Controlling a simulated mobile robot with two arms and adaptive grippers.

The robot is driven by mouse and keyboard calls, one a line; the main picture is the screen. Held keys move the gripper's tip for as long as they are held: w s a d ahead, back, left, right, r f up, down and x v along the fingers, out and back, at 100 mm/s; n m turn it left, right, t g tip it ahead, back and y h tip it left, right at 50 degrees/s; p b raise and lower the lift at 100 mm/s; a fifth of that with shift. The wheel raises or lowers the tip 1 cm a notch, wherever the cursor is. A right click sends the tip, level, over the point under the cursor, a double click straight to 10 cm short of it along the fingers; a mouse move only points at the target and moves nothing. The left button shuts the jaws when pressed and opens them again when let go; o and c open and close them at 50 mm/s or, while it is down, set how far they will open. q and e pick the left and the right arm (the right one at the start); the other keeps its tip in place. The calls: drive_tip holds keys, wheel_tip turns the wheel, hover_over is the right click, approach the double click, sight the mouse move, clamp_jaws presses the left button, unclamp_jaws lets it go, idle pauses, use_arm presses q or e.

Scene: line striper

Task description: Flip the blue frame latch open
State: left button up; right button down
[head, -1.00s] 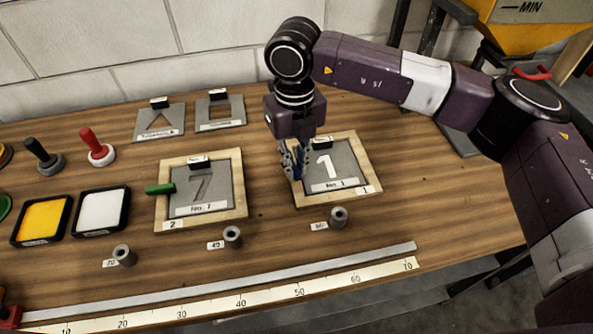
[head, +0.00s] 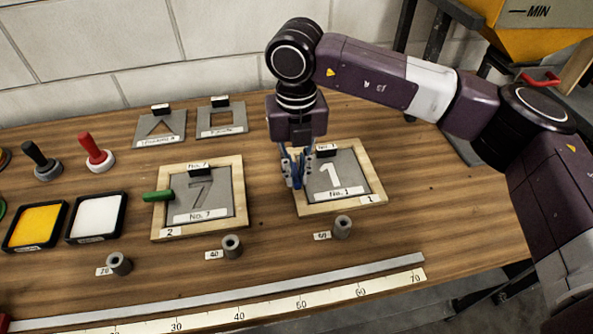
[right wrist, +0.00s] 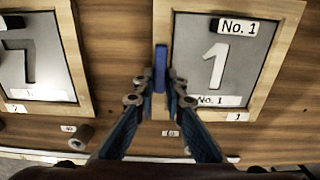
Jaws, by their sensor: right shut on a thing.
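The blue latch (right wrist: 160,68) is on the left side strip of the wooden frame (right wrist: 280,75) with the number 1 plate. In the right wrist view it looks like a narrow bar lying lengthwise along that strip. My right gripper (right wrist: 161,92) is shut on it, a fingertip on each side. In the head view the same gripper (head: 295,174) reaches down onto the left side of the frame (head: 378,190), and its fingers mostly hide the latch. My left gripper is not in view.
To the left is a second wooden frame (head: 157,215) with a number 7 plate and a green latch (head: 158,196). Grey cylinders (head: 343,226) stand in front, before a long metal bar and a ruler (head: 300,305). Ink pads and stampers are at the left.

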sight(296, 176)
drive_tip(key=c, duration=2)
unclamp_jaws()
drive_tip(key=shift+w+r, duration=0.15)
wheel_tip(296, 176, up, 12)
drive_tip(key=shift+f, duration=0.1)
